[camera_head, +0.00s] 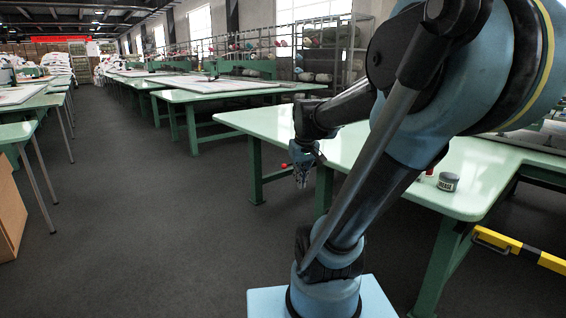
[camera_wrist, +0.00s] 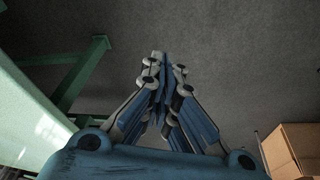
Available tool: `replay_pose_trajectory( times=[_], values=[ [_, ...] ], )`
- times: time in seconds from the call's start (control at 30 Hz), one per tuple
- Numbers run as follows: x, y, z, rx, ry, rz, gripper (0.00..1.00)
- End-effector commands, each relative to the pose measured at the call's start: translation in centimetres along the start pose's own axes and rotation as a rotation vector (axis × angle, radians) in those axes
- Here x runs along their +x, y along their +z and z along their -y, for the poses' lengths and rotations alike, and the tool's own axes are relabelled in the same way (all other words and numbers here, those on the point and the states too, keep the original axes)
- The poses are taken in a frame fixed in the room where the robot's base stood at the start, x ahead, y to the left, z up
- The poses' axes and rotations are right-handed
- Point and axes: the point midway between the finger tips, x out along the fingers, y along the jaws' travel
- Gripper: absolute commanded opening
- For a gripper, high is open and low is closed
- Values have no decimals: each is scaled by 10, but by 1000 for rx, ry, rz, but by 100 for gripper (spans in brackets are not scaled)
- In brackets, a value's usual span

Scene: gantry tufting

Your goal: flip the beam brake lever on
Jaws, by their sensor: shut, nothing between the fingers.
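My gripper (camera_head: 301,182) hangs pointing down beside the near edge of the long pale-green table. Its fingers are together and empty, and they also show in the wrist view (camera_wrist: 164,65) over bare dark floor. A small red knob (camera_head: 284,165) shows just left of my gripper, by the table edge. It may be the beam brake lever's end, but its shaft and its setting are too small to tell. I cannot tell whether the gripper touches it. No lever shows in the wrist view.
The table (camera_head: 250,120) has green legs, and one leg frame (camera_wrist: 85,75) shows in the wrist view. A small grey jar (camera_head: 448,182) stands on the table. A yellow-and-black bar (camera_head: 520,250) is at lower right. A cardboard box (camera_head: 10,215) stands left. The middle floor is clear.

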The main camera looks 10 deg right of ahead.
Motion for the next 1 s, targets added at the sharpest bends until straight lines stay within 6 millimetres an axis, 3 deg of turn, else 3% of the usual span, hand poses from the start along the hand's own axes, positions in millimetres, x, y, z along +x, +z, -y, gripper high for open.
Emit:
replay_pose_trajectory(
  times=[0.47,1.0],
  values=[
    [-6,-115,-24,-116,7,-50,0],
    [18,-244,-53,-245,24,-106,0]
  ],
)
